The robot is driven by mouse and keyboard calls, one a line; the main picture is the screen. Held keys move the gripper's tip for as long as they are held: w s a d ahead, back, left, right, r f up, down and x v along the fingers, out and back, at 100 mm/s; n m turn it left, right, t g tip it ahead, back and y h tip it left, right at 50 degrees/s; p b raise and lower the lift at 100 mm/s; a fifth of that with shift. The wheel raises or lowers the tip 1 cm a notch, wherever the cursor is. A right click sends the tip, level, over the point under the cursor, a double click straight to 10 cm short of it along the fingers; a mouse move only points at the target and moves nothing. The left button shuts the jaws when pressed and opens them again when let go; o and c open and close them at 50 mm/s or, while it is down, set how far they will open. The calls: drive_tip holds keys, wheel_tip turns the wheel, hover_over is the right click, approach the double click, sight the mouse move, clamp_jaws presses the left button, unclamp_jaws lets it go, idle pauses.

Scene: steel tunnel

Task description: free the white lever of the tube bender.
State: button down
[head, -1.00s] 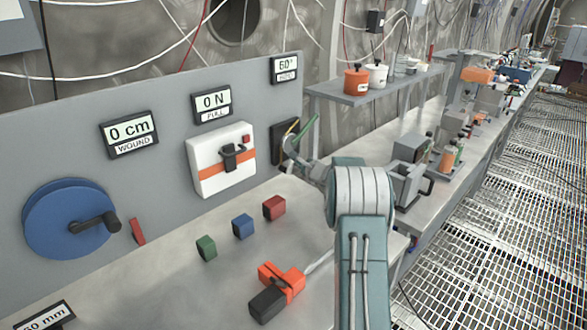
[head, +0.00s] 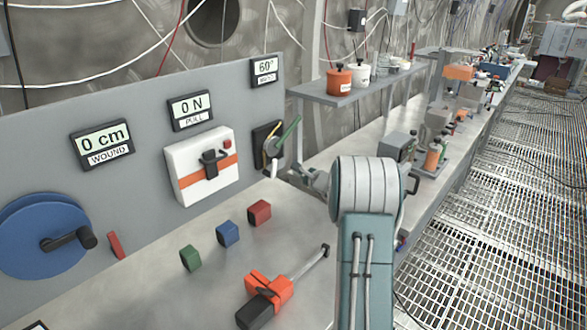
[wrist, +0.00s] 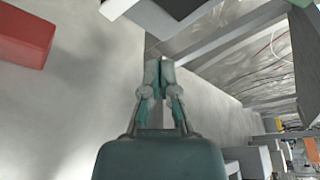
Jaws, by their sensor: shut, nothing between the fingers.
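The tube bender (head: 263,131) is a dark plate on the grey panel, below a display reading 60°. A green bar slants up to the right from its pale round hub (head: 272,146). The white lever (head: 273,168) appears as a short pale piece hanging below the hub. My gripper (head: 297,175) is just right of and below it, apart from it as far as I can tell. In the wrist view my gripper (wrist: 158,72) is shut and empty, its fingertips together.
A red block (head: 259,213), a blue block (head: 228,233) and a green block (head: 190,258) stand on the bench. An orange-and-black tool (head: 266,296) with a rod lies in front. A white box (head: 202,167) and a blue reel (head: 45,235) are on the panel. A shelf (head: 345,95) is behind.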

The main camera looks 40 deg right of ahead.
drive_tip(key=s, duration=0.3)
drive_tip(key=shift+s+d, duration=0.1)
drive_tip(key=shift+s, duration=0.15)
drive_tip(key=shift+a, duration=0.2)
